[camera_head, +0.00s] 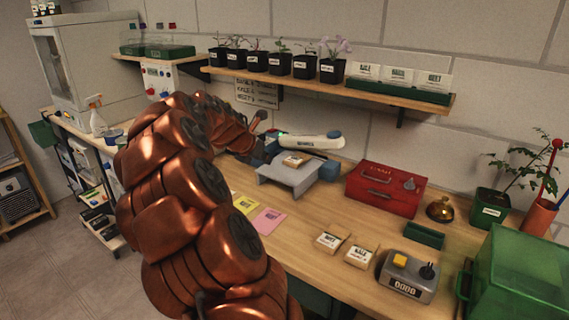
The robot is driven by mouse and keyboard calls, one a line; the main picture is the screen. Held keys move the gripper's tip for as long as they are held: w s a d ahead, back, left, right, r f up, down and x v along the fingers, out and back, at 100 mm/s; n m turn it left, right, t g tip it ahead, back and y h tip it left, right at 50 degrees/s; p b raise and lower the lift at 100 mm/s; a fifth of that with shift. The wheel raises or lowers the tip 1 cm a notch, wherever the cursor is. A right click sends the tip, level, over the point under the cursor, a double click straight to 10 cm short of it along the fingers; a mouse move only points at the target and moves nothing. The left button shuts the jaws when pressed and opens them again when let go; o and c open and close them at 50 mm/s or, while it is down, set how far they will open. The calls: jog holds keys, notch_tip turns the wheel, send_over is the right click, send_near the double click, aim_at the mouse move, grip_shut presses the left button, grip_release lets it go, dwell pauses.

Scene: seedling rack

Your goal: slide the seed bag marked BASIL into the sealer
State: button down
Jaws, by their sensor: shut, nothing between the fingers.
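The sealer (308,142), a white bar-shaped device with a small green light and a blue end, is at the back of the bench. In front of it is a low grey stand (290,177) with a small labelled seed bag (296,160) lying flat on top. Its print is too small to read, so I cannot confirm BASIL. My gripper (264,157) is small and dark beyond my copper arm, just left of the stand and the bag. It is shut and empty, apart from the bag as far as I can tell. My arm hides part of the bench.
Two more seed bags (332,242) lie at the bench front, beside a grey counter box (407,276). A red toolbox (385,189) stands right of the stand. A brass bell (441,209) and green crate (520,280) are farther right. A shelf (330,88) with potted seedlings hangs above.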

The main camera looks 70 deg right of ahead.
aim_at(289, 166)
jog(key=p+x, duration=0.2)
jog(key=x, duration=0.7)
jog(key=shift+d, duration=0.1)
jog(key=shift+s+d, duration=0.2)
jog(key=shift+d, duration=0.6)
jog(key=shift+s+d+f+p, duration=0.15)
jog(key=shift+d+p, duration=0.35)
jog(key=shift+d, duration=0.65)
